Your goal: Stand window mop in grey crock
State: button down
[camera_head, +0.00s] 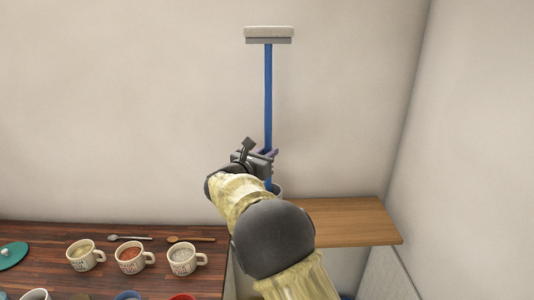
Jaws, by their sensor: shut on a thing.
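The window mop (268,90) has a blue handle and a pale, wide head (269,34) at the top. It stands upright against the wall side of the view. My gripper (268,155) is shut on the blue handle in its lower part. The grey crock (278,189) shows only as a bit of rim behind my arm, at the handle's lower end. The handle's lower end appears to enter the crock, but my arm hides most of the crock and I cannot tell how deep it goes.
A wooden shelf (350,222) extends right of my arm. At the left, a dark wooden counter (45,232) bears several mugs, including one with red contents (131,256), two spoons (190,239) and a teal lid (12,254). A wall rises at the right.

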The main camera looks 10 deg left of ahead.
jog(key=shift+f, duration=0.1)
jog(key=shift+s+d+f+b, duration=0.1)
jog(key=shift+f+b, duration=0.9)
jog(key=shift+f, duration=0.15)
dwell(0.3)
jog(key=c, duration=1.2)
grip_release()
